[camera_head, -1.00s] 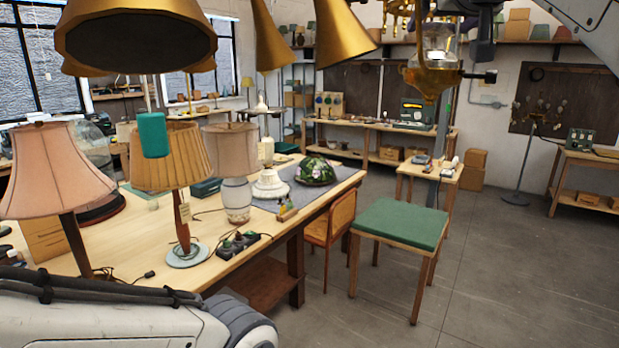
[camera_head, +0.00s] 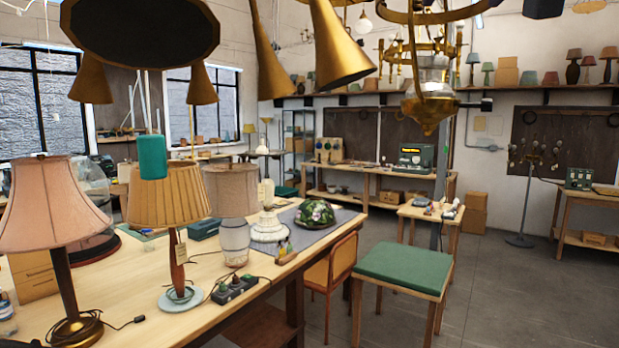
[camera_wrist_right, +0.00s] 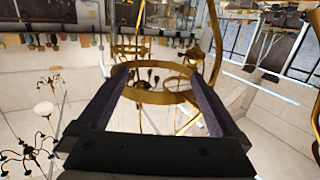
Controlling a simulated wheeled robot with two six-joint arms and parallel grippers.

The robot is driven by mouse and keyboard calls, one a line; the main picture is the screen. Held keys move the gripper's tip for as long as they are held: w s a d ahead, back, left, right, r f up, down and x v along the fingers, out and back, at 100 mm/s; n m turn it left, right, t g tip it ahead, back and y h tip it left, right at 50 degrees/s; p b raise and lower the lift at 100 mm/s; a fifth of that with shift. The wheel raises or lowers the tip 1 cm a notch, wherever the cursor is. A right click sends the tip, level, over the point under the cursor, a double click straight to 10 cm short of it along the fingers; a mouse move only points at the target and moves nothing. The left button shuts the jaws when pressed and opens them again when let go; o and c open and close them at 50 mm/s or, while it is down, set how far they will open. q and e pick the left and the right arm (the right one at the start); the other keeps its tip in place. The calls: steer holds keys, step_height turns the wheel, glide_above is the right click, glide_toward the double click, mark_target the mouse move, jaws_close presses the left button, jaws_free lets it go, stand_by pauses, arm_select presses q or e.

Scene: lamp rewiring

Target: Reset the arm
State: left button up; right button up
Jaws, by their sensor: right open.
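My right gripper (camera_wrist_right: 158,76) is open in the right wrist view, its two dark fingers spread wide apart. A brass ring (camera_wrist_right: 160,96) of a hanging lamp shows in the gap between the fingers; I cannot tell how near it is or whether it touches them. Neither gripper shows in the head view. My left gripper is in no current view.
Brass cone lamps (camera_head: 340,50) and a brass hanging lamp (camera_head: 432,105) hang across the top. The wooden workbench (camera_head: 130,270) at left holds a pink-shaded lamp (camera_head: 50,205), a pleated lamp (camera_head: 167,195) and other lamps. A green stool (camera_head: 403,268) stands right of it.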

steer(key=s+a+r+g+p, duration=0.1)
steer(key=s+r+g+p, duration=0.1)
steer(key=s+p, duration=0.4)
steer(key=shift+s+g, duration=0.8)
steer(key=shift+s, duration=1.45)
steer(key=shift+a, duration=0.1)
